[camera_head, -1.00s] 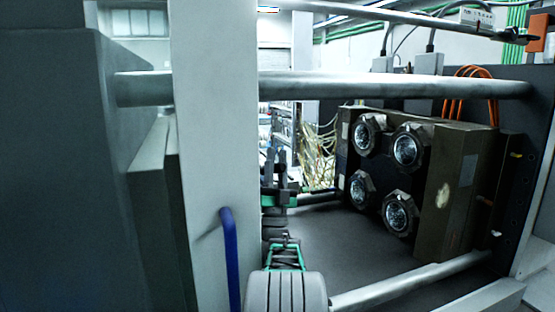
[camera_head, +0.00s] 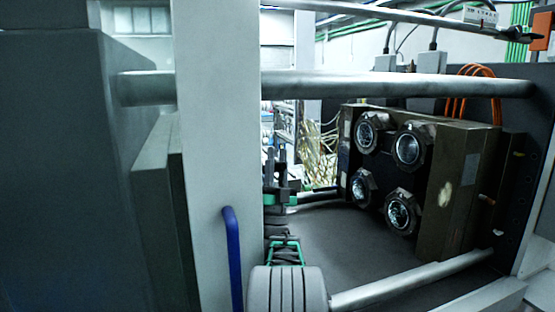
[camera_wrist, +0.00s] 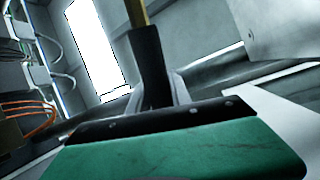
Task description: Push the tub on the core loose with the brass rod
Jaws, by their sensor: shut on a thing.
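A dark block (camera_head: 455,180) stands at the right in the head view, with several round glassy faces in dark collars, one of them at the upper right (camera_head: 408,149). I cannot tell which of these is the core with the tub. My gripper (camera_head: 277,150) is upright left of the block, between the pale post and the block, clear of it. In the wrist view, my gripper (camera_wrist: 148,42) is shut on the brass rod (camera_wrist: 138,13), which sticks out beyond the dark fingers. The rod's far end is out of frame, and the rod is not clear in the head view.
A pale upright post (camera_head: 210,150) with a blue handle (camera_head: 232,260) stands at the left. Thick round bars cross at upper (camera_head: 330,85) and lower (camera_head: 410,282) heights. Orange hoses (camera_head: 475,80) loop behind the block. The space between post and block is open.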

